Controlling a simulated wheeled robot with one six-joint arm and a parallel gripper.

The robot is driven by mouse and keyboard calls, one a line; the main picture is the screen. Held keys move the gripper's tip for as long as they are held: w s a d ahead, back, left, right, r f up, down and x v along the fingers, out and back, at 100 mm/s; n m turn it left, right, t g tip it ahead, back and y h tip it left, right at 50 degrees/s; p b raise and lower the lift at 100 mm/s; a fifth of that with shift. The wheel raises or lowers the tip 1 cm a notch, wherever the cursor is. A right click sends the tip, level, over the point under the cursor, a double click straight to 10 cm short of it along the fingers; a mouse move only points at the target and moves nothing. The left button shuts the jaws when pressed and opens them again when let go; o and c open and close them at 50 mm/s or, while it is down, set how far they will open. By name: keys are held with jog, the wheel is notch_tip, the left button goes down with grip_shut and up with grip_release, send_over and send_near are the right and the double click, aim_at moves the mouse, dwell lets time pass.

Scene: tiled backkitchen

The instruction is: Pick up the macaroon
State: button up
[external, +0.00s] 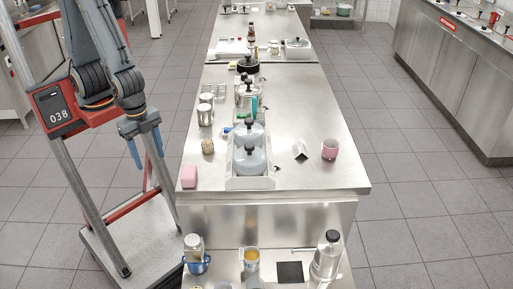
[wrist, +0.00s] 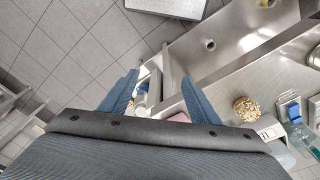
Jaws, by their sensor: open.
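My gripper (external: 146,146) hangs left of the steel counter in the external view, its blue fingers apart and pointing down with nothing between them. In the wrist view the open fingers (wrist: 159,80) spread over the counter's edge and the floor. A round, bumpy tan thing (external: 208,146), which looks like the macaroon, lies near the counter's left edge, to the right of my gripper and apart from it. It also shows at the right of the wrist view (wrist: 245,109), outside the fingers. A pink block (external: 189,176) sits at the counter's near left corner, partly hidden in the wrist view.
A white tray (external: 250,183) with grey-blue lidded jars stands right of the tan thing. Metal canisters (external: 205,115) stand behind it. A pink cup (external: 330,149) is at the right. A lower shelf holds a blue pot (external: 197,264) and a bottle (external: 327,256). The counter's right side is mostly clear.

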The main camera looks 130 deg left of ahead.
aim_at(207, 140)
jog(key=w+a+n, duration=0.1)
jog(key=a+n, duration=0.1)
jog(key=a, duration=0.1)
jog(key=w+a+r+n, duration=0.1)
jog(key=a+n, duration=0.2)
jog(key=w+a+r+n, duration=0.1)
jog(key=w+a+n, duration=0.1)
jog(key=a+n, duration=0.1)
jog(key=shift+r, duration=0.15)
jog(key=a+n, duration=0.2)
jog(key=a, duration=0.1)
jog(key=a+r+n, duration=0.1)
jog(key=a+n, duration=0.2)
jog(key=w+a+r+n+g, duration=0.1)
jog(key=a+n, duration=0.2)
jog(key=a, duration=0.1)
jog(key=shift+r, duration=0.25)
jog(key=shift+s+a+f+n, duration=0.1)
jog(key=shift+a+n, duration=0.1)
jog(key=shift+n, duration=0.2)
jog(key=shift+w+a+f+p, duration=0.15)
jog(key=shift+f+p, duration=0.4)
jog(key=shift+f, duration=1.35)
jog(key=shift+w+a+f+p, duration=0.15)
jog(key=shift+f+p, duration=0.35)
jog(key=shift+f, duration=1.35)
jog(key=shift+d, duration=0.1)
jog(key=c, duration=1.1)
jog(key=shift+c, duration=0.2)
jog(key=shift+r, duration=0.1)
